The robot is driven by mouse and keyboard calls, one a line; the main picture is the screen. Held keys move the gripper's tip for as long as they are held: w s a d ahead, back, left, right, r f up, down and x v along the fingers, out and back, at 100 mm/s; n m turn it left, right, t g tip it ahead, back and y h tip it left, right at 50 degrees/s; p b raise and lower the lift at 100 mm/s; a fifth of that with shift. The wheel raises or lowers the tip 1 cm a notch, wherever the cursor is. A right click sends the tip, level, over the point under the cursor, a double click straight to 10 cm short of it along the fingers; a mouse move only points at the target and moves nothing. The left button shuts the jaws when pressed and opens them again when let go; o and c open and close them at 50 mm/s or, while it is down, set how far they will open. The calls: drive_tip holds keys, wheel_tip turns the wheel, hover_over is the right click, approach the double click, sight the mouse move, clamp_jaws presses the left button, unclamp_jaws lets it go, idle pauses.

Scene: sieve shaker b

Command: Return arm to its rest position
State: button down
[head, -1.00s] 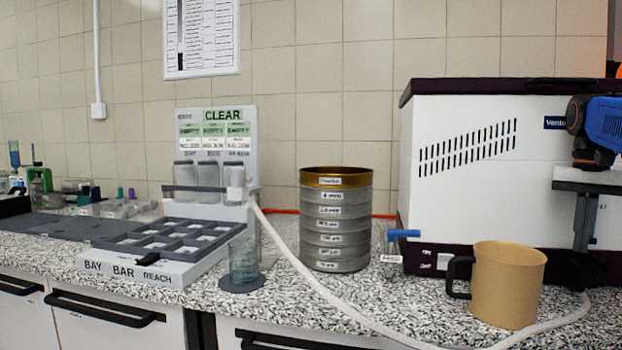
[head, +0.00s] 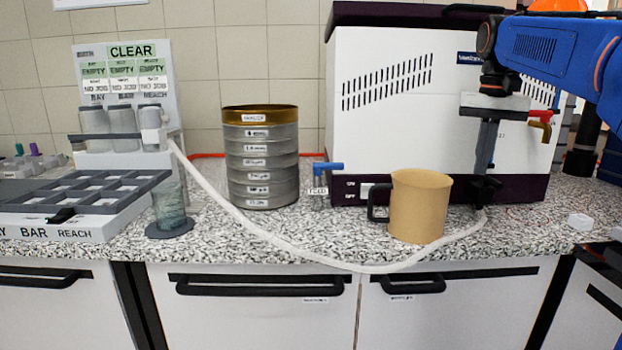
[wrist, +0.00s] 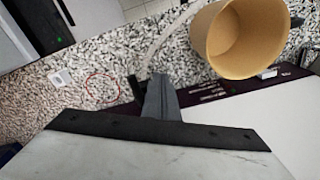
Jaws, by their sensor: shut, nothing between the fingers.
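My blue arm (head: 560,60) reaches in from the upper right of the head view. My gripper (head: 485,188) hangs fingers-down in front of the white machine (head: 400,105), just right of the tan mug (head: 422,212). Its dark fingers are together and hold nothing. In the wrist view my gripper (wrist: 147,90) points over the speckled counter, with the mug (wrist: 243,38) beside it at the upper right. I see a gap between gripper and mug in the wrist view. Whether the fingertips touch the counter or the white hose cannot be told.
A sieve stack (head: 262,165) stands mid-counter. A white hose (head: 300,252) curves along the front edge. A glass beaker (head: 170,208) and a compartment tray (head: 85,205) are at left.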

drive_tip(key=s+a+f+n+t, duration=0.2)
drive_tip(key=s+a+f, duration=0.1)
drive_tip(key=s+f, duration=1.1)
drive_tip(key=s+a+f+n+t, duration=0.2)
drive_tip(key=s+a+f, duration=0.2)
drive_tip(key=s+f, duration=1)
wheel_tip(320, 180, down, 2)
drive_tip(key=shift+a+f+n, duration=0.2)
drive_tip(key=shift+a+n, duration=0.05)
drive_tip(key=shift+n, duration=0.15)
